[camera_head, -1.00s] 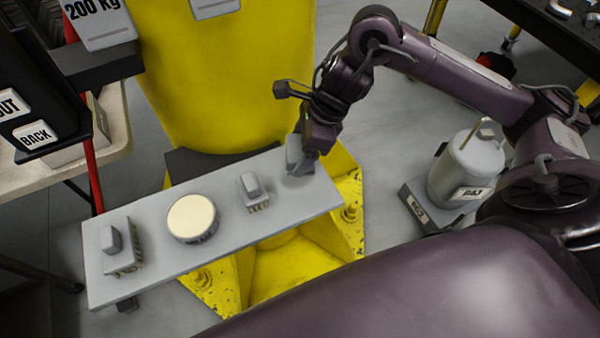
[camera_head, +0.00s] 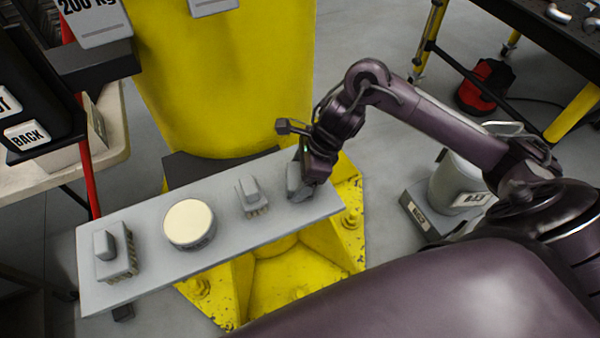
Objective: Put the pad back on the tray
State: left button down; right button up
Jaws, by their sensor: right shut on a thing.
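The tray (camera_head: 222,239) is a long grey board across the middle left, in front of a yellow column. My right gripper (camera_head: 302,188) is at the right end of the tray, pointing down. It is shut on a small grey block, which I take for the pad (camera_head: 293,180). The pad is upright at the board's surface, partly hidden by the fingers; I cannot tell if it touches the tray. A grey brush with a raised handle (camera_head: 252,194) stands just left of it. My left gripper is not in view.
A round tin with a cream top (camera_head: 190,222) and another grey brush (camera_head: 116,253) sit further left on the tray. A grey canister (camera_head: 459,188) stands on a scale (camera_head: 421,213) at right. A red post (camera_head: 89,178) stands beyond the tray's left end.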

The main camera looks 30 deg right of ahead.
jog(key=o, duration=0.9)
jog(key=shift+d+r, duration=0.1)
jog(key=shift+r, duration=0.15)
jog(key=p+v, duration=0.1)
jog(key=v, duration=1)
jog(key=shift+d+r+p, duration=0.15)
jog(key=shift+r+p, duration=0.1)
jog(key=shift+p, duration=0.05)
